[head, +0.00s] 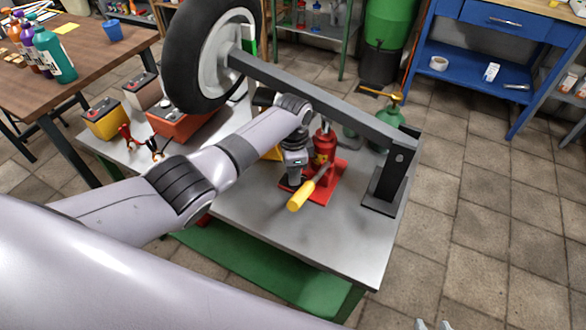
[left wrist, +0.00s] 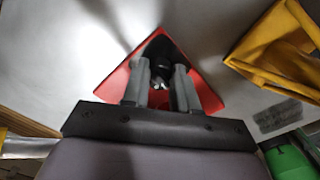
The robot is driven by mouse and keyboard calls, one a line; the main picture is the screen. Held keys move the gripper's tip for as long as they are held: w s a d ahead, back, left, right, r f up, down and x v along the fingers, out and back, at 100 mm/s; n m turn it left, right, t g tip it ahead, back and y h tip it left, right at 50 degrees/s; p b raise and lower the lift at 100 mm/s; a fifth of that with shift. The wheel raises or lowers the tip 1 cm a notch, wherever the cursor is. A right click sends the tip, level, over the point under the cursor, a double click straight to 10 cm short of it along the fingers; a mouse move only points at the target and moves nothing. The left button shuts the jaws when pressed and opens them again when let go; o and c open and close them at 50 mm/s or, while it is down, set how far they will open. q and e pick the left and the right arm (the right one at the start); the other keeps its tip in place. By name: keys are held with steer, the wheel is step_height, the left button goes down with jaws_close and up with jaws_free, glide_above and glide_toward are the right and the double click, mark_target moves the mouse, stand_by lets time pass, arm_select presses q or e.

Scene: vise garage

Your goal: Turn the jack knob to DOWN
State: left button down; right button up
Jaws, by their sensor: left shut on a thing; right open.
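The red bottle jack (head: 325,146) stands upright on a red base plate (head: 328,192) on the grey bench, with a yellow-gripped handle (head: 301,193) sticking out toward me. My left gripper (head: 294,180) points down beside the jack, on its left. In the left wrist view my left gripper (left wrist: 162,75) is shut on a dark knob (left wrist: 158,48), one finger on each side, above the red plate (left wrist: 204,95). The knob is hidden in the head view. No UP or DOWN marking can be read. My right gripper (head: 434,325) shows only its fingertips at the bottom edge, apart and empty.
A grey beam (head: 330,102) carrying a wheel (head: 205,55) runs above the jack to a dark post (head: 388,185). Batteries (head: 106,118) stand at the bench's left. A yellow object (left wrist: 280,50) is close to the gripper. The front of the bench (head: 330,240) is clear.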

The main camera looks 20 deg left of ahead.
arm_select(q)
steer(key=m, duration=0.3)
steer(key=shift+m, duration=2.2)
steer(key=c, duration=0.9)
jaws_free()
steer(key=shift+o, duration=0.2)
steer(key=shift+r, duration=0.1)
steer(key=shift+r+p, duration=0.7)
steer(key=shift+r, duration=2.8)
steer(key=shift+s+f, duration=0.1)
